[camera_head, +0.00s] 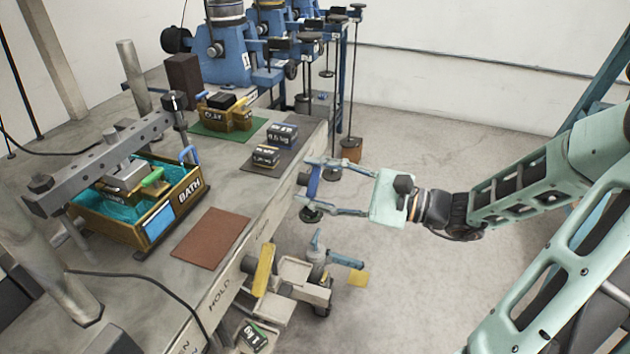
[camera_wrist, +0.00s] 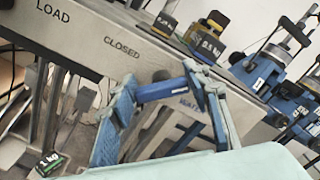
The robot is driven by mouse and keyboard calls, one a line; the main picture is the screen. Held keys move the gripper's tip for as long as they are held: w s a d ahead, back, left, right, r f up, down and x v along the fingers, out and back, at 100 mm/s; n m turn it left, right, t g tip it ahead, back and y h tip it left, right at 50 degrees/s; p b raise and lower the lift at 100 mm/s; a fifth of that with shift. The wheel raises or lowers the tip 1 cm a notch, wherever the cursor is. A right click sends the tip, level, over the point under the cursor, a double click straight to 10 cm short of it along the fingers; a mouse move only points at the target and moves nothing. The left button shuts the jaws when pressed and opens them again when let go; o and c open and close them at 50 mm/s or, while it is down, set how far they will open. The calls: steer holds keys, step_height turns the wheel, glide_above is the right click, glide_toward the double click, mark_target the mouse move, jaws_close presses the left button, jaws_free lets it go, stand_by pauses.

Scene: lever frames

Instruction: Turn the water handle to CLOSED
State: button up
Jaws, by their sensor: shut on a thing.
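The blue water handle (camera_wrist: 162,91) shows in the wrist view as a short bar between the fingers of my gripper (camera_wrist: 165,98), beside a partly hidden label that seems to read WATER (camera_wrist: 188,104). In the head view my gripper (camera_head: 311,187) reaches from the right to the front edge of the bench, and its two fingers are on either side of the blue handle (camera_head: 314,182). My gripper is shut on it. The word CLOSED (camera_wrist: 121,47) is on the bench's front face in the wrist view, up and left of the handle. The handle's pivot is not clear.
The bench (camera_head: 290,190) carries a bath tray (camera_head: 155,228), a brown mat (camera_head: 212,237) and dark weights (camera_head: 266,156). The floor (camera_head: 460,290) to the right is clear.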

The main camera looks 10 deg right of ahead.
steer(key=shift+c, duration=0.8)
steer(key=shift+n, duration=0.3)
steer(key=n, duration=0.3)
steer(key=shift+s+f+n, duration=0.1)
steer(key=shift+f+n, duration=0.15)
steer(key=shift+n, duration=0.15)
steer(key=n, duration=0.1)
steer(key=n+b, duration=0.1)
steer(key=n, duration=0.1)
steer(key=n+b, duration=0.1)
steer(key=shift+f+n, duration=0.25)
steer(key=shift+n, duration=0.05)
steer(key=n+b, duration=0.6)
steer(key=shift+f, duration=0.3)
steer(key=n+b, duration=0.2)
steer(key=b, duration=0.1)
steer(key=shift+r+n, duration=0.15)
steer(key=shift+n, duration=0.25)
